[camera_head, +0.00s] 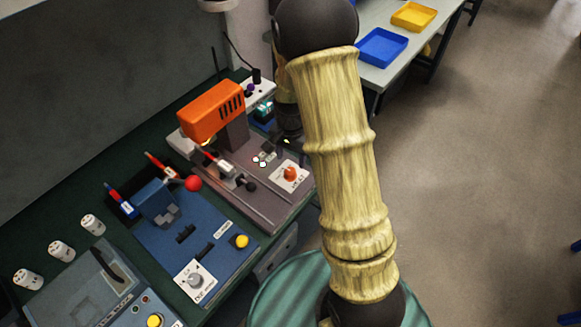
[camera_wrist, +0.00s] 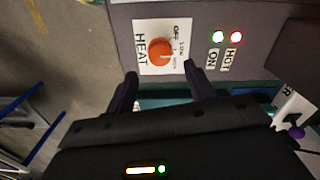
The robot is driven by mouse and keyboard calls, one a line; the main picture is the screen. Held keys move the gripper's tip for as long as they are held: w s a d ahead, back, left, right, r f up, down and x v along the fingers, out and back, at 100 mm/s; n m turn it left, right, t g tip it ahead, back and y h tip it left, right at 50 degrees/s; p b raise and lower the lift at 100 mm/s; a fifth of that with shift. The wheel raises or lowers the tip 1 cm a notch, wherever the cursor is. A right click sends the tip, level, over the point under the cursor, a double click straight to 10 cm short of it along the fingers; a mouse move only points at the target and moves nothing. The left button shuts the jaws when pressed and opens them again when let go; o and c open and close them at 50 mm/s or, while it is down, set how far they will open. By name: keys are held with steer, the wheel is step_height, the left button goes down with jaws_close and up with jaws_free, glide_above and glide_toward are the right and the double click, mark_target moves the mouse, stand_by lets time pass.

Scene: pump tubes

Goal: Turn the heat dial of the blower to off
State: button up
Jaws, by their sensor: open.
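The blower has an orange housing (camera_head: 212,112) on a grey base, left of my arm in the head view. Its orange heat dial (camera_head: 290,173) sits on a white plate at the base's right end. In the wrist view the dial (camera_wrist: 160,51) shows close up beside the words HEAT, OFF and LOW. A small pale mark shows on its lower right; the exact setting is hard to read. My gripper (camera_wrist: 163,83) is open and empty, its two fingers spread on either side of the dial's line and apart from it. In the head view my arm mostly hides the gripper.
A green ON light (camera_wrist: 218,36) and a red HOT light (camera_wrist: 237,37) glow beside the dial. A blue device (camera_head: 205,240) with a yellow button stands in front of the blower. White spools (camera_head: 62,249) stand at left. Blue (camera_head: 382,47) and yellow trays lie on another table.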

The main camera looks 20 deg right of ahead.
mark_target(291, 170)
step_height(291, 170, down, 6)
steer(key=shift+r, duration=0.1)
steer(key=c, duration=1)
